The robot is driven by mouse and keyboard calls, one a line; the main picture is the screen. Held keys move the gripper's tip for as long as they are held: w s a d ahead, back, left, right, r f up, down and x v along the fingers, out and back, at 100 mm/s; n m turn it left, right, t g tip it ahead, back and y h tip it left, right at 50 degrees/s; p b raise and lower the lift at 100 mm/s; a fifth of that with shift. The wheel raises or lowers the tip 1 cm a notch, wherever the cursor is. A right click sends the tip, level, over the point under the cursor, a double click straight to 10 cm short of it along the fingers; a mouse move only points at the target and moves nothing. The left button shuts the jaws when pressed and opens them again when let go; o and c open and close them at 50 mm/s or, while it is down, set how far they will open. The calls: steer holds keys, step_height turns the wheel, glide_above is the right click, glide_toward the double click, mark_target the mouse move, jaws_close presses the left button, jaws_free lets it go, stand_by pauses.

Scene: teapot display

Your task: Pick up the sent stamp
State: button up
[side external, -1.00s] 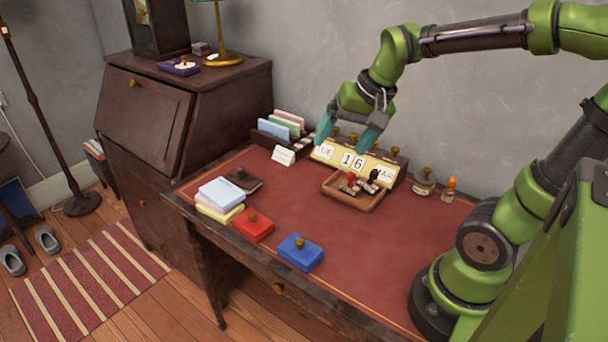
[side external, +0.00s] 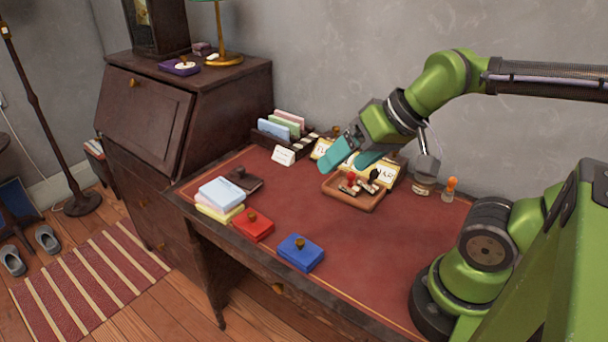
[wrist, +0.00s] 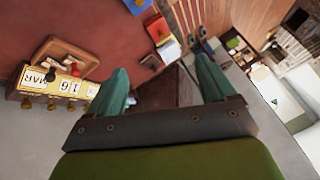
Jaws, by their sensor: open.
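A small wooden tray (side external: 350,203) on the red desk top holds several stamps (side external: 374,175), with red and black knobs among them. I cannot read any label, so I cannot tell which is the sent stamp. The tray (wrist: 62,46) also shows at the upper left of the wrist view. My gripper (side external: 350,158) is open and empty, with teal fingers. It hovers above the desk, in front of the yellow date calendar (side external: 386,172), and is up and left of the tray. In the wrist view my gripper (wrist: 165,84) points away from the tray, and nothing is between the fingers.
The calendar stands right behind the tray. Red (side external: 253,226) and blue (side external: 300,253) stamp pads and stacked paper (side external: 221,195) lie near the front edge. A letter rack (side external: 282,127) stands at the back left. Small jars (side external: 424,185) stand at the right. The desk's middle is clear.

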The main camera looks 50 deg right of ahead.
steer(key=c, duration=0.5)
steer(key=m+g+h, duration=0.2)
steer(key=m+g, duration=0.1)
steer(key=m, duration=2)
glide_above(377, 171)
steer(key=s+a, duration=0.3)
steer(key=s, duration=0.2)
step_height(377, 171, down, 6)
steer(key=r, duration=0.1)
steer(key=d+m, duration=0.4)
steer(key=m, duration=0.7)
steer(key=shift+t+y, duration=0.3)
steer(key=shift+s+f+x, duration=0.1)
steer(key=shift+s+x, duration=0.1)
steer(key=shift+x, duration=2.6)
steer(key=shift+s+f+x, duration=0.1)
steer(key=shift+s+x, duration=0.15)
steer(key=shift+x, duration=2.55)
steer(key=shift+s+f+x, duration=0.1)
steer(key=shift+s+x, duration=0.1)
steer(key=shift+x, duration=2.6)
